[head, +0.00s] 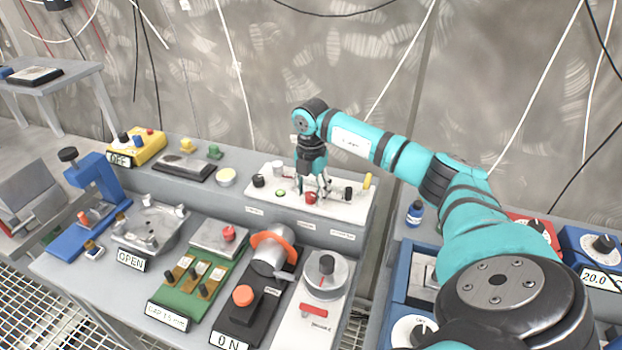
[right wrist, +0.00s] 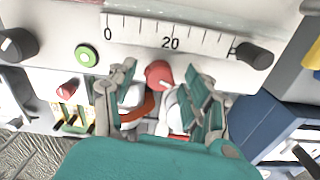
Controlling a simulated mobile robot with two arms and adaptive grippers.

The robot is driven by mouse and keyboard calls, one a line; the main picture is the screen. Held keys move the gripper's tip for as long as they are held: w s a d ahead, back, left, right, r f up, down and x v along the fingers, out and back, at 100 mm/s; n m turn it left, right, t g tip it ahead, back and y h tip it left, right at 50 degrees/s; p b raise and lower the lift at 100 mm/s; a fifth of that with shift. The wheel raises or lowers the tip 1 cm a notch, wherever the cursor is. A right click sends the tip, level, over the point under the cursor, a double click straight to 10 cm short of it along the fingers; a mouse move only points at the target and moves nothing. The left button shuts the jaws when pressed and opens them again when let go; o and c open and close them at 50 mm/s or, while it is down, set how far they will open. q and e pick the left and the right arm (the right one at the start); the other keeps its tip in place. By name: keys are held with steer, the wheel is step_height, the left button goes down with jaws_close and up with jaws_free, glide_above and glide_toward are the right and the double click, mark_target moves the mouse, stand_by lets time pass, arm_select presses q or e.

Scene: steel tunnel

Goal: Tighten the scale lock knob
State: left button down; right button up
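A white panel (head: 330,209) with a scale strip stands on the raised back shelf of the bench. In the right wrist view the scale (right wrist: 190,38) shows 0 and 20. A red knob (right wrist: 158,73) sits just below the scale; it also shows in the head view (head: 310,199). A black knob (right wrist: 256,56) is at the scale's right end. No label marks either as the lock knob. My right gripper (right wrist: 160,104) is open and points down over the panel, its fingers apart on either side of the red knob. Contact cannot be told. My left gripper is not in view.
The panel also carries a green button (right wrist: 87,55) and another black knob (right wrist: 17,44). An orange-collared valve (head: 273,250), green block board (head: 203,276) and dial unit (head: 325,274) stand in front. A blue bottle (head: 415,213) is to the right.

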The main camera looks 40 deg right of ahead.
mark_target(311, 194)
step_height(311, 194, up, 12)
stand_by(0.6)
stand_by(0.5)
